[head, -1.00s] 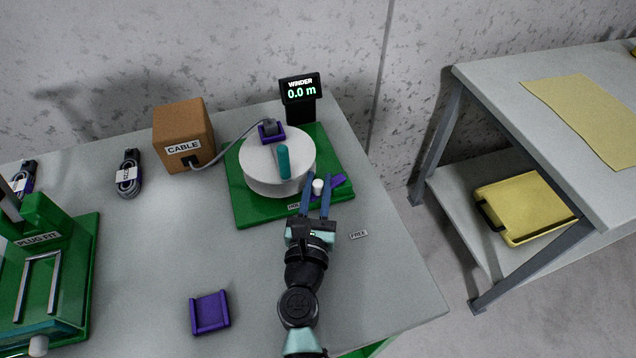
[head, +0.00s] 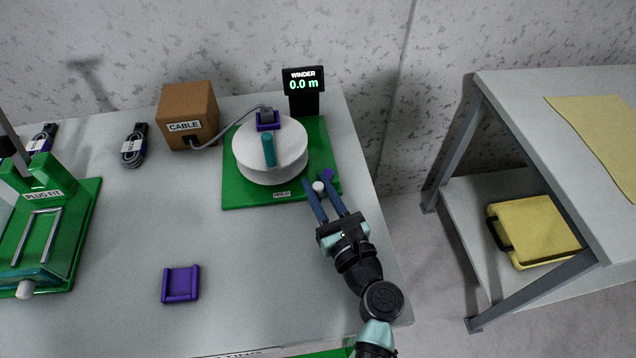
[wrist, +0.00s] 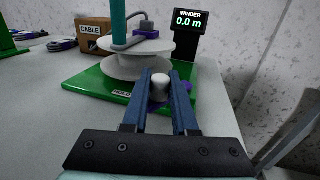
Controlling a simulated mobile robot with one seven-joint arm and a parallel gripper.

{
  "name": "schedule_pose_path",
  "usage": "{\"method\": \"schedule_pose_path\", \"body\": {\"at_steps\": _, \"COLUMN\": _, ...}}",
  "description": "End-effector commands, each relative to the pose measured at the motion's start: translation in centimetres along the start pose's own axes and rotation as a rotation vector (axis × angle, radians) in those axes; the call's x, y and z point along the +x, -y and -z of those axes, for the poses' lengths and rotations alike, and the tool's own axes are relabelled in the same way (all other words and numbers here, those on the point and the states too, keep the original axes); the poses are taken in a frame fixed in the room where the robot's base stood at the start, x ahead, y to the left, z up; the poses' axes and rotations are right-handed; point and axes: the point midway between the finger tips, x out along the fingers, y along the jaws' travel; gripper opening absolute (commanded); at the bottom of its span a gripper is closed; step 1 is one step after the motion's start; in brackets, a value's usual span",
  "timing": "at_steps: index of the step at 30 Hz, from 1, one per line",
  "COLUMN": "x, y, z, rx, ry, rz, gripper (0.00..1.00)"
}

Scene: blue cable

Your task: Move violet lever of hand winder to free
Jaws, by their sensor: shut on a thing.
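The hand winder has a white drum (head: 245,160) with a teal crank handle (head: 269,150) on a green base (head: 240,195). Its violet lever (head: 327,174) sits at the base's front right corner, mostly hidden by my fingers. My gripper (head: 318,186) is shut on the lever's white knob; the wrist view shows this knob (wrist: 160,86) between the blue fingers. The HOLD label (head: 283,194) lies left of the knob on the base's front edge. The FREE label is hidden behind my gripper. The display (head: 303,85) reads 0.0 m.
A brown CABLE box (head: 187,112) feeds a grey cable to the drum. A violet cradle (head: 181,284) lies on the open tabletop at the front. A green PLUG FIT fixture (head: 75,230) stands at left. The table's right edge is close to my arm.

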Motion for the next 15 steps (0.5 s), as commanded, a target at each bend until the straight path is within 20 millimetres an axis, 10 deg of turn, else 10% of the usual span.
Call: {"method": "schedule_pose_path", "body": {"at_steps": 15, "x": -1.1, "y": 2.1, "z": 0.1, "rx": 0.000, "ry": 0.002, "rz": -0.400, "gripper": 0.00}}
